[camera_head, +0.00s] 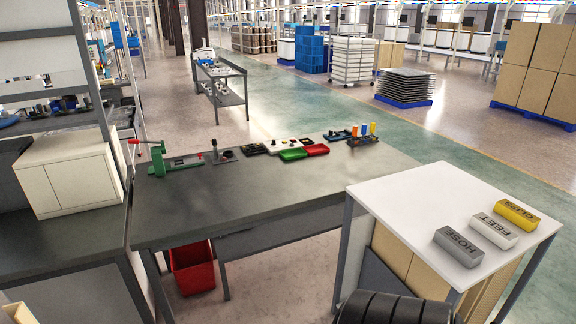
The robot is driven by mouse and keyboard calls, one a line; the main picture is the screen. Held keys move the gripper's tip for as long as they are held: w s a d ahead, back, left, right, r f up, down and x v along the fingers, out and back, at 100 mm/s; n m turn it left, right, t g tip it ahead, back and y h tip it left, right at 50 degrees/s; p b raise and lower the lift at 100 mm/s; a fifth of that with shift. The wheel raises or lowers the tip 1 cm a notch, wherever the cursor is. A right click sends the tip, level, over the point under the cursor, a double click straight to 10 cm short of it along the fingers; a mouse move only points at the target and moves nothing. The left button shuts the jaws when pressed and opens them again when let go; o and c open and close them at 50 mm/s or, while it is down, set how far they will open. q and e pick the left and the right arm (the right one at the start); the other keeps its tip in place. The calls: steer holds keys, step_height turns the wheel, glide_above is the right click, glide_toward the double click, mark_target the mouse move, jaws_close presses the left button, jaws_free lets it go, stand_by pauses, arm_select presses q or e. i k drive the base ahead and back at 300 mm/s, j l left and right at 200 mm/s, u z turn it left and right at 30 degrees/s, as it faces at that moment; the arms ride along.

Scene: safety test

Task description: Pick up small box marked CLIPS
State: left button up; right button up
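The small box marked CLIPS (517,214) is yellow with dark lettering. It lies on the white tabletop (420,196) at the right, near the table's right edge. A white box marked FEET (494,231) lies just in front of it to the left. A grey box marked HOSE (459,246) lies nearest to me in the same slanted row. The three boxes lie flat with narrow gaps between them. Neither of my grippers is in view.
A grey workbench (300,190) left of the white table carries a green press (172,160), green and red trays (303,152) and small parts. A white cabinet (70,180) stands at the left. A red bin (193,268) is below the bench. The white tabletop's left part is clear.

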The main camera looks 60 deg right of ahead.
mark_target(528, 221)
steer(key=z, duration=1.8)
steer(key=i+l+z, duration=0.2)
steer(key=l+z, duration=0.15)
steer(key=z, duration=0.15)
steer(key=i+l+z, duration=0.25)
steer(key=z, duration=0.2)
steer(key=i+l+z, duration=0.2)
steer(key=z, duration=0.3)
steer(key=i+j, duration=0.05)
